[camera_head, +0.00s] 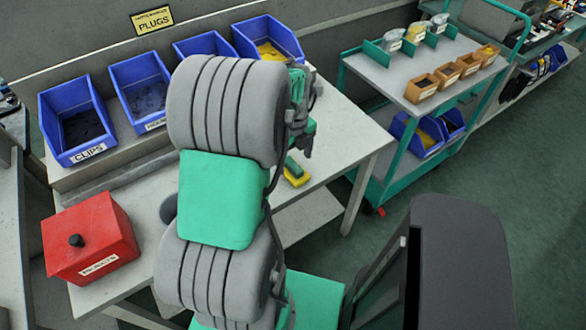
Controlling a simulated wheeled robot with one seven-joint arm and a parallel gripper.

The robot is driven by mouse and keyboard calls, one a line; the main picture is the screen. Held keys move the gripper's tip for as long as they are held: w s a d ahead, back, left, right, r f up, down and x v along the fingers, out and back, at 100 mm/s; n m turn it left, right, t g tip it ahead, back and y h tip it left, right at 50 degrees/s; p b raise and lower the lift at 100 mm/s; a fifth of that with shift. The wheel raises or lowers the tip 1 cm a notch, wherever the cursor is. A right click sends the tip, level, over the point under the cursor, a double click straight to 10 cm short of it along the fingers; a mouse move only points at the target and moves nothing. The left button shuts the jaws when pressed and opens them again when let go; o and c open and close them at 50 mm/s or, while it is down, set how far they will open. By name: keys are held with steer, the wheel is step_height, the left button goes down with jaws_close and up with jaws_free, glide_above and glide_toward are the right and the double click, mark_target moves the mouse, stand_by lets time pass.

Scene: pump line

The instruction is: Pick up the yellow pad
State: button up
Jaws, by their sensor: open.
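A small yellow pad (297,180) lies on the light grey worktable (340,145), just right of my arm. A green block (293,166) sits at its upper left, touching or resting on it; I cannot tell which. My gripper (304,150) is a dark shape beyond my arm, above the table and a little up from the pad in the picture. It is open, and I see nothing held in it. My large grey and green arm hides the middle of the table and part of the gripper.
Several blue bins line the table's back, one labelled CLIPS (75,125) and one with yellow parts (268,45). A red lidded box (90,238) stands at the front left. A green-framed cart (425,75) stands right of the table, with floor between.

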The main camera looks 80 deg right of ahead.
mark_target(293, 164)
step_height(293, 164, down, 4)
steer(key=shift+w, duration=0.1)
steer(key=shift+c, duration=0.5)
steer(key=c, duration=1.4)
